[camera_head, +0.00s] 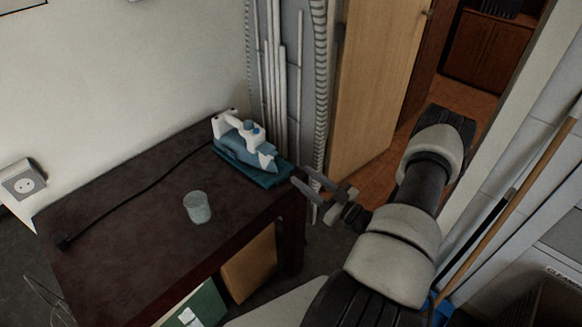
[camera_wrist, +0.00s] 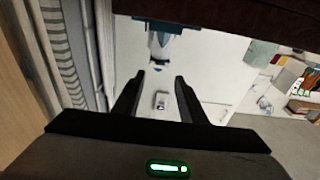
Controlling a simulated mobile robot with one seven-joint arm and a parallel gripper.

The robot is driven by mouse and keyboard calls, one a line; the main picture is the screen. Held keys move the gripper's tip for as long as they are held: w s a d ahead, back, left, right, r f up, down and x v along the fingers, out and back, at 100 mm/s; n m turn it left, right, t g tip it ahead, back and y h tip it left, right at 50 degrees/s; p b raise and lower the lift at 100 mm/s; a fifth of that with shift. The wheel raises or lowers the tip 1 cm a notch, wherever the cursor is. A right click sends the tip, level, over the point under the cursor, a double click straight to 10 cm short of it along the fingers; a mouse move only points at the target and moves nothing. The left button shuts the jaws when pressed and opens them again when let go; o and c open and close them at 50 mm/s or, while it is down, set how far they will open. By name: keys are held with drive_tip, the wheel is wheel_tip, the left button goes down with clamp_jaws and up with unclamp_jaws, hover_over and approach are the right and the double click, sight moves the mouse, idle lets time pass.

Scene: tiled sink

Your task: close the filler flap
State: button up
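A white and blue steam iron (camera_head: 238,140) sits on a teal base at the back right corner of the dark table. Its tip points right, toward my gripper. The filler flap is too small to make out, so I cannot tell whether it is up or down. My gripper (camera_head: 301,175) is open and empty, just right of the iron and apart from it, by the table's corner. In the wrist view the iron (camera_wrist: 163,42) shows beyond and above the open fingers (camera_wrist: 158,77), partly cut off by the dark table edge.
A pale cup (camera_head: 197,208) stands on the dark table (camera_head: 120,230) in front of the iron. A black cord (camera_head: 140,195) runs left across the tabletop.

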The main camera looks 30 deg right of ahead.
drive_tip(key=v, duration=0.6)
drive_tip(key=shift+s, duration=0.35)
drive_tip(key=shift+d, duration=0.15)
